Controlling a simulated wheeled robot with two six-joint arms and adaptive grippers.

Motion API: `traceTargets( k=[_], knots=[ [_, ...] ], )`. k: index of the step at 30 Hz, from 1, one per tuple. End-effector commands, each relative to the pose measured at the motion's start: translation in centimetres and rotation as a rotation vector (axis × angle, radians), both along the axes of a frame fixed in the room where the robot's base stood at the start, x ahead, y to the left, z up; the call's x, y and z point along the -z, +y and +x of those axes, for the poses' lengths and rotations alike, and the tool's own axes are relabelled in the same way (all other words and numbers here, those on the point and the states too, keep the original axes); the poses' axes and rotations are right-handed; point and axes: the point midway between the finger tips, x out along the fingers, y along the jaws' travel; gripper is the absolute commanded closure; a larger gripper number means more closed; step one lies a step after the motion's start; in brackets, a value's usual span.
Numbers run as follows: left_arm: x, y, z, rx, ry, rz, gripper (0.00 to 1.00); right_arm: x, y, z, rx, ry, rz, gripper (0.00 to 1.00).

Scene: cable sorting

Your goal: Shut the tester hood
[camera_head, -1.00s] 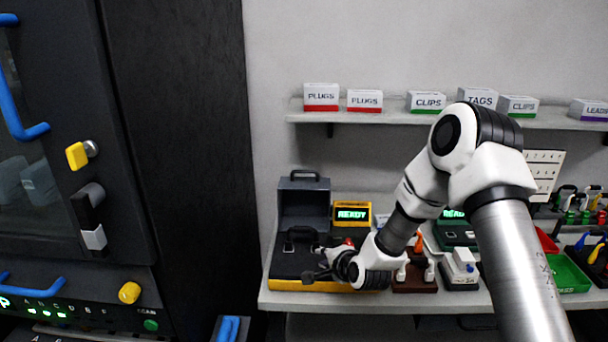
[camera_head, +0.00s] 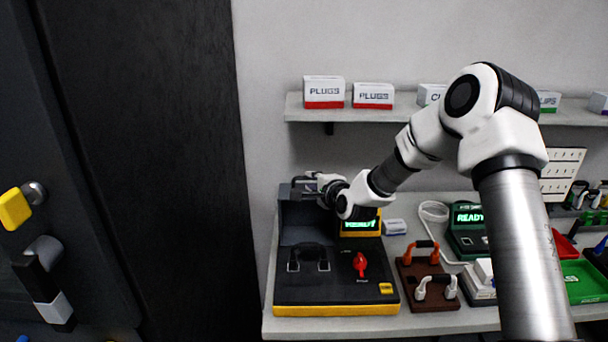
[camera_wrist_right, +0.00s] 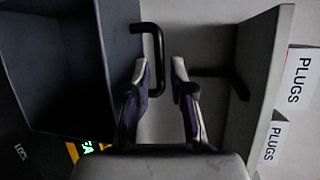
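The tester (camera_head: 340,311) is a black box with a yellow front edge, standing at the left end of the counter. Its dark hood (camera_head: 293,222) stands raised at the back, so the deck is uncovered. A dark bar handle (camera_wrist_right: 158,65) is on the hood's edge. My right gripper (camera_head: 312,184) is at the raised hood's top, by the handle. In the right wrist view my right gripper (camera_wrist_right: 160,72) has its fingers apart, with the handle bar seen between the tips. I cannot tell whether they touch it. My left gripper is not in view.
A red knob (camera_head: 360,265) is on the tester's deck. A lit yellow display (camera_head: 362,228) stands behind it. A brown block with plugs (camera_head: 428,285) is to the right. A shelf (camera_head: 420,108) with boxes runs above. A tall dark cabinet (camera_head: 140,150) fills the left side.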

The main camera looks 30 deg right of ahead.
Motion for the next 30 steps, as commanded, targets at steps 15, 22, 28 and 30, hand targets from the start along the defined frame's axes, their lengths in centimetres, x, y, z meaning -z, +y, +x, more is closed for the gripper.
traceTargets(
  k=[15, 22, 28, 30],
  knots=[
    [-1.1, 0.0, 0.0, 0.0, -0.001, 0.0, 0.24, 1.1, -0.5, 4.1, -0.001, 0.0, 0.0, 0.77],
    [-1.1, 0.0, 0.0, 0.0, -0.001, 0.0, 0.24, 1.1, -0.5, 4.1, 0.0, 0.0, 0.0, 1.0],
    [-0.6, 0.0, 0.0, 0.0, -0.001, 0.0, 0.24, 1.2, -0.6, 4.2, -0.001, -0.01, -0.006, 1.0],
    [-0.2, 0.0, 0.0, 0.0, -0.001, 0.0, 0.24, 1.2, -0.6, 4.3, -0.001, -0.019, -0.012, 1.0]
  ],
)
